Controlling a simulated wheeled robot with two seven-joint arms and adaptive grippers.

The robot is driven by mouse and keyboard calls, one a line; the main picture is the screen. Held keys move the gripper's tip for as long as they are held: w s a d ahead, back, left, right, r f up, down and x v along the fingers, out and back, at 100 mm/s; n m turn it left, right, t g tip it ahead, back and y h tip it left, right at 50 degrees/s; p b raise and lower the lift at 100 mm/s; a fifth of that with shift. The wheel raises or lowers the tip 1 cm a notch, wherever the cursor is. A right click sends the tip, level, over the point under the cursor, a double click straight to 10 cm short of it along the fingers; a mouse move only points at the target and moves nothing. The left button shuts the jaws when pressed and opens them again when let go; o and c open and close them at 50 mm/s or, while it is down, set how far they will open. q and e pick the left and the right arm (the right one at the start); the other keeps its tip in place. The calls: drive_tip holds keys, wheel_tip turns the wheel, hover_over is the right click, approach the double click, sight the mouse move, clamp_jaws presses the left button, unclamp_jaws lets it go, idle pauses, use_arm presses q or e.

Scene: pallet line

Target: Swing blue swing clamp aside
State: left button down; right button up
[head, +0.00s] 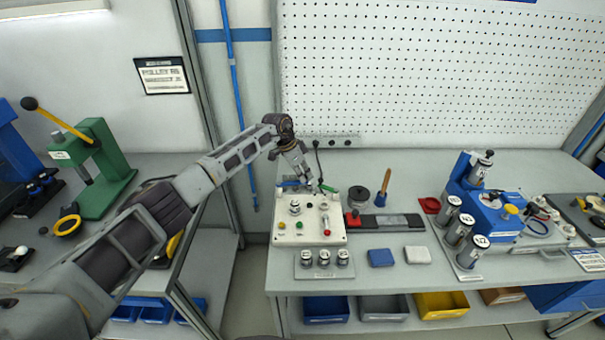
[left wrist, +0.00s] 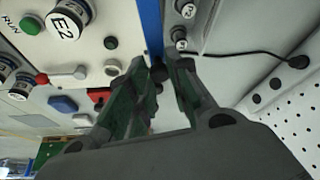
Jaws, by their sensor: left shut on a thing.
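The blue swing clamp (head: 289,184) lies along the back edge of the cream fixture plate (head: 312,239) in the head view. In the left wrist view its blue bar (left wrist: 153,28) runs down to a dark knob between my fingers. My left gripper (head: 311,186) is at the plate's back edge; in the left wrist view the gripper (left wrist: 160,78) is closed around the bar's knob end. The fingers partly hide the knob. A white-topped canister marked E2 (left wrist: 68,20) stands on the plate beside the bar. My right gripper is not in view.
Several canisters (head: 324,257) stand in a rack in front of the plate. A blue block (head: 381,258), a grey block (head: 417,255) and a red-and-dark tool (head: 385,222) lie to the right. A dark cable (left wrist: 245,53) and the pegboard wall (head: 440,75) are behind.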

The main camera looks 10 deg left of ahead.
use_arm(q)
drive_tip(key=c, duration=1.4)
unclamp_jaws()
drive_tip(key=shift+w+r, duration=0.15)
drive_tip(key=shift+r, duration=0.05)
drive_tip(key=shift+o, duration=0.5)
drive_tip(key=shift+f, duration=0.1)
drive_tip(key=v, duration=1.2)
drive_tip(key=shift+f+m, duration=0.1)
drive_tip(key=shift+m, duration=0.2)
